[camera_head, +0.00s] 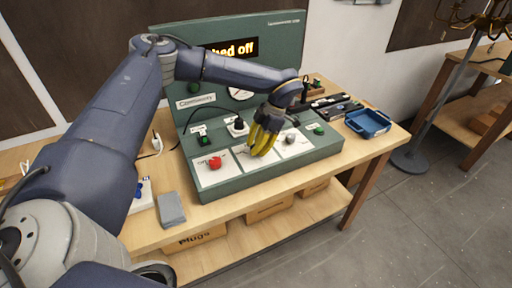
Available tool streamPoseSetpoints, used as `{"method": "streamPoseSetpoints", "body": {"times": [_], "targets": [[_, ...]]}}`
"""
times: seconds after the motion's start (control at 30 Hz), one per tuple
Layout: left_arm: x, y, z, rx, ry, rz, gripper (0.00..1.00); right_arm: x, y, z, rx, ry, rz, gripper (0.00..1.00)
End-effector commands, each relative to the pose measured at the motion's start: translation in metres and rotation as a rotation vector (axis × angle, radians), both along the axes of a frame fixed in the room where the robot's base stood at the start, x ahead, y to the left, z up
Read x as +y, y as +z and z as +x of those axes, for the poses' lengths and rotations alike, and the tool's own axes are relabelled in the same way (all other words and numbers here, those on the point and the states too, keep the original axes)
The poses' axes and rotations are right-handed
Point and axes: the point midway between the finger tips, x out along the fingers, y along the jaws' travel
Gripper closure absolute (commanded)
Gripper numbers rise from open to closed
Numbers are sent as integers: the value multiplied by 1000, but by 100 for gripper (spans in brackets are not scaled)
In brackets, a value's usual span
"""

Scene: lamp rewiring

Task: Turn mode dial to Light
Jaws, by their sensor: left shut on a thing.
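A green test console (265,177) stands on the wooden bench, with a sloped front and an upright back panel. My left gripper (260,149), with yellow fingers, reaches down onto the middle white plate (238,151) of the front. It is shut on a knob there, taken to be the mode dial, which the fingers hide. The plate's labels are too small to read. A red knob (215,163) sits on the plate to the left and a grey knob (290,137) on the plate to the right. My right gripper is not in view.
Sockets (237,125) and a green button (318,130) flank the gripper. A blue tray (368,122) lies at the bench's right; a grey block (171,209) lies front left.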

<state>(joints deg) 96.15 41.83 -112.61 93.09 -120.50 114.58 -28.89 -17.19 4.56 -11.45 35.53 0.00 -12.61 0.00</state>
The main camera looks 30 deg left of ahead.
Motion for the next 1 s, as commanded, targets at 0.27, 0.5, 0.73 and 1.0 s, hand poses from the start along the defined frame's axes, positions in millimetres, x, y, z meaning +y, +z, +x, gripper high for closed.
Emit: {"method": "streamPoseSetpoints", "body": {"times": [0.27,0.5,0.73,1.0], "targets": [[0,-1,-1,2,-26,1,100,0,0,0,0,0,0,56],[0,-1,-1,2,-26,1,100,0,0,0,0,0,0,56],[0,-1,0,1,-25,0,59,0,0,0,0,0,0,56],[0,0,0,0,-25,0,48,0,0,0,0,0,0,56]]}}
